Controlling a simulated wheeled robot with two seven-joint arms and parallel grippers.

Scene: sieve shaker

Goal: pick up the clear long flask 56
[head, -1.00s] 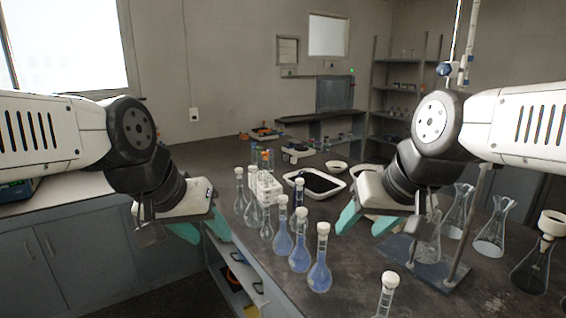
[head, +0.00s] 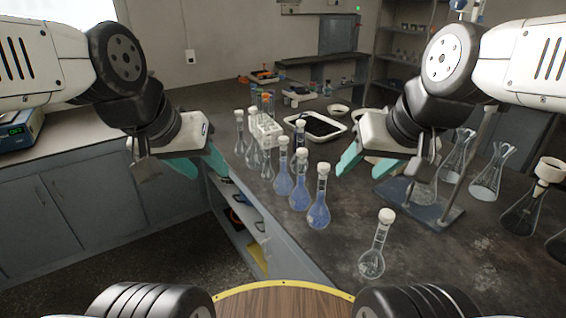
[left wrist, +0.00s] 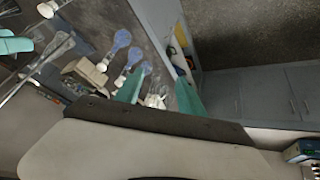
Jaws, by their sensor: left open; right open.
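A clear long-necked flask (head: 373,262) with a white cap stands alone near the front of the dark bench. More clear long-necked flasks (head: 240,145) with white caps stand at the bench's left edge. I cannot read a number on any of them. My left gripper (head: 202,170) is open and empty, left of the bench edge and apart from the flasks. Its fingers also show in the left wrist view (left wrist: 160,92). My right gripper (head: 362,172) is open and empty above the bench, behind the lone clear flask and right of the blue-filled flasks.
Several blue-filled flasks (head: 318,213) stand between my grippers. A white rack (head: 265,132) and a white tray of dark material (head: 318,127) are behind them. A stand (head: 440,210) and conical flasks (head: 490,172) occupy the right. Bare bench surrounds the lone flask.

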